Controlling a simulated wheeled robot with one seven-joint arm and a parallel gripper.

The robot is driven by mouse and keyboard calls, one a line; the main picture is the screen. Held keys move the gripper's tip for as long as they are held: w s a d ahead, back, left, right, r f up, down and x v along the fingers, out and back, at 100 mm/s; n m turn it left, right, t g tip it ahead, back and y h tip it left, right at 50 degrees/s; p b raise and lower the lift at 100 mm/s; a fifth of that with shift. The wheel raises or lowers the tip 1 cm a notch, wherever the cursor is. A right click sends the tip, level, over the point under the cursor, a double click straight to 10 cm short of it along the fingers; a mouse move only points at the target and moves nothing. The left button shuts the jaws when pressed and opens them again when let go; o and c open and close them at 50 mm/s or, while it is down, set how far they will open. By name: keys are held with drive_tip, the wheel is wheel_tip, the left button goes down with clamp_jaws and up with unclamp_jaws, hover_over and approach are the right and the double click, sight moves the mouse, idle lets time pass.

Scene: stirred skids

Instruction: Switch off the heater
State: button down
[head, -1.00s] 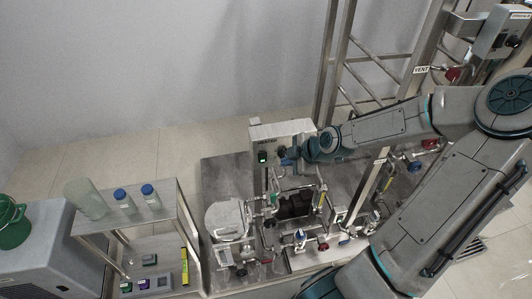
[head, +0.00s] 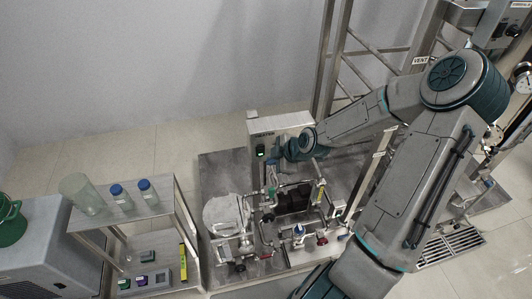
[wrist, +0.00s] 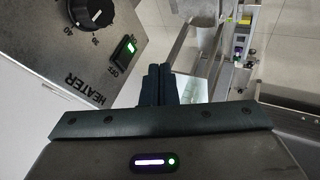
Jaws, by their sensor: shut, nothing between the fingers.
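The heater box (head: 284,124) is a grey metal control box at the back of the skid. Its front carries a small rocker switch (head: 260,152), lit green. In the wrist view the switch (wrist: 123,50) glows green, with an OFF mark beside its lower end. A black dial (wrist: 92,11) and the word HEATER (wrist: 86,90) are on the same panel. My gripper (wrist: 159,72) is shut and empty, its fingers right of the switch and apart from it in the picture. In the head view my gripper (head: 276,161) is beside the box front, partly hidden by my wrist.
Pipes and valves with a blue handle (head: 299,231) and a red one (head: 321,240) stand below my arm. A steel shelf (head: 125,205) with blue-capped bottles (head: 117,191) is at left. A steel frame post (head: 326,60) rises behind the box.

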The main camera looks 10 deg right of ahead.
sight(266, 152)
drive_tip(key=shift+w+a+f+p, duration=0.15)
drive_tip(key=shift+w+f, duration=0.05)
drive_tip(key=shift+w, duration=0.65)
drive_tip(key=shift+w+a+f+p, duration=0.2)
drive_tip(key=shift+w+f, duration=0.05)
drive_tip(key=shift+w, duration=0.65)
drive_tip(key=shift+w+a+f+p, duration=0.15)
drive_tip(key=shift+w+f, duration=0.05)
drive_tip(key=shift+w, duration=0.65)
